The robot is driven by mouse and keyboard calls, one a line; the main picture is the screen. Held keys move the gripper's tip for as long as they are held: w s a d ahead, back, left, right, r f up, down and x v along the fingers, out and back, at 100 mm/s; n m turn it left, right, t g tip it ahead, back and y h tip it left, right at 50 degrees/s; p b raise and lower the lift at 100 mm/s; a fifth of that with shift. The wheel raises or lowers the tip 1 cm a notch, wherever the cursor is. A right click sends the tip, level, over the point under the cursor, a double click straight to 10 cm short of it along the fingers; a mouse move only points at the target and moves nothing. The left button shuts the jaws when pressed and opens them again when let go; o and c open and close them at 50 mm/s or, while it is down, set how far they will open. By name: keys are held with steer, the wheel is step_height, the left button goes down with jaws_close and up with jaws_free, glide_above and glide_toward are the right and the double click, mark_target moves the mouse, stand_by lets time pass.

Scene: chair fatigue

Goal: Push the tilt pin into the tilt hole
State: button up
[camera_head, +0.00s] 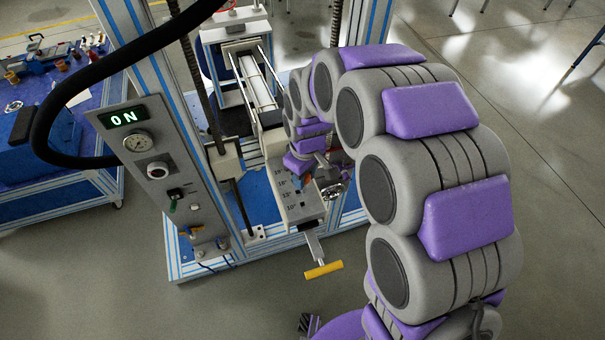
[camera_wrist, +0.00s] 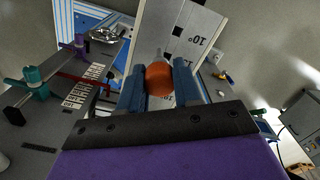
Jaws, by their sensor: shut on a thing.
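My gripper (camera_wrist: 158,82) is shut on the orange round knob of the tilt pin (camera_wrist: 159,79), with one blue finger on each side. A pale pin shaft seems to extend beyond the knob toward the plate. In the head view the tilt plate (camera_head: 302,212) shows several degree labels beside dark holes. Whether the pin tip is inside a hole cannot be seen.
A yellow-handled lever (camera_head: 323,270) sticks out from the plate's front end. A control panel (camera_head: 150,165) with a lit ON display stands left. The blue-striped machine frame (camera_head: 375,25) surrounds the rig. A side table (camera_head: 60,185) stands at far left. Floor at the front is clear.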

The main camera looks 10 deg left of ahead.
steer(key=shift+d+r, duration=0.15)
steer(key=shift+d, duration=0.75)
steer(key=shift+a, duration=1.3)
steer(key=shift+d+p, duration=0.1)
steer(key=shift+p, duration=0.2)
steer(key=shift+a, duration=1)
steer(key=shift+d, duration=0.55)
steer(key=shift+a, duration=0.2)
steer(key=shift+a, duration=0.25)
steer(key=shift+d, duration=0.15)
steer(key=shift+d, duration=0.45)
